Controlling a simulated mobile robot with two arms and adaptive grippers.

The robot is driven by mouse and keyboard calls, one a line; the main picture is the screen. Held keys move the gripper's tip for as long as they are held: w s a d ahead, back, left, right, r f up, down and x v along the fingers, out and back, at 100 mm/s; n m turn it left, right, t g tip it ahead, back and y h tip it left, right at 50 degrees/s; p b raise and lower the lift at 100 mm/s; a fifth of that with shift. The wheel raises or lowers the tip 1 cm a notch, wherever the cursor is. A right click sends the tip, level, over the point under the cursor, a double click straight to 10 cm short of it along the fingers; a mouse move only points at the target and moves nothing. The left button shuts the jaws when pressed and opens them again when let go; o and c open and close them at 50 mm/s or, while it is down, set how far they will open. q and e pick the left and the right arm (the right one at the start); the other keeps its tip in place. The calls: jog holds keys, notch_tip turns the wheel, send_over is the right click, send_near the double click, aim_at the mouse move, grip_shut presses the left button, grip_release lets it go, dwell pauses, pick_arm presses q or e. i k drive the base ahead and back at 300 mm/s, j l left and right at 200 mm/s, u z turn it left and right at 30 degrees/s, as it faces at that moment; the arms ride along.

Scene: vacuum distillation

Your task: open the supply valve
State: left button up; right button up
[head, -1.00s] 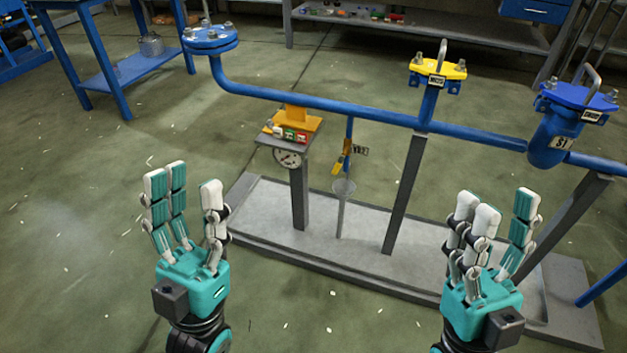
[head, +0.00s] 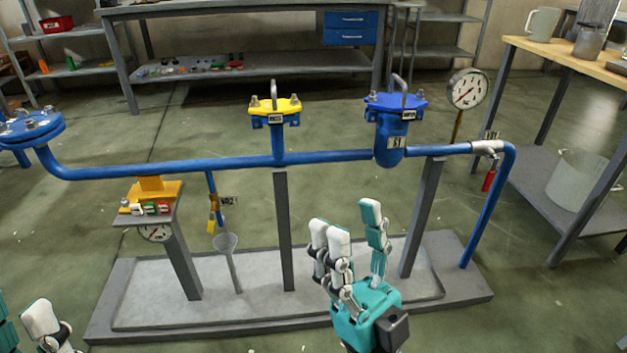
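A valve with a red handle (head: 488,180) sits at the right end of the blue pipe (head: 330,156), where the pipe bends down. Its handle hangs downward, and a small tag is beside it. A second valve with a yellow handle (head: 213,212) is on a thin branch above a funnel; its tag is hard to read. I cannot tell from the labels which is the supply valve. My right gripper (head: 350,226) is open and empty, fingers up, in front of the stand, well left of the red handle. My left gripper (head: 22,312) is open at the lower left corner, partly cut off.
A yellow-topped fitting (head: 276,106), a blue filter body (head: 391,130) and a round gauge (head: 468,89) stand along the pipe. A grey tray base (head: 300,325) lies below. A table (head: 560,50) with vessels is at the right. Open floor lies in front.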

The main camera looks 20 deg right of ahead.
aim_at(491, 174)
jog(key=z, duration=1.75)
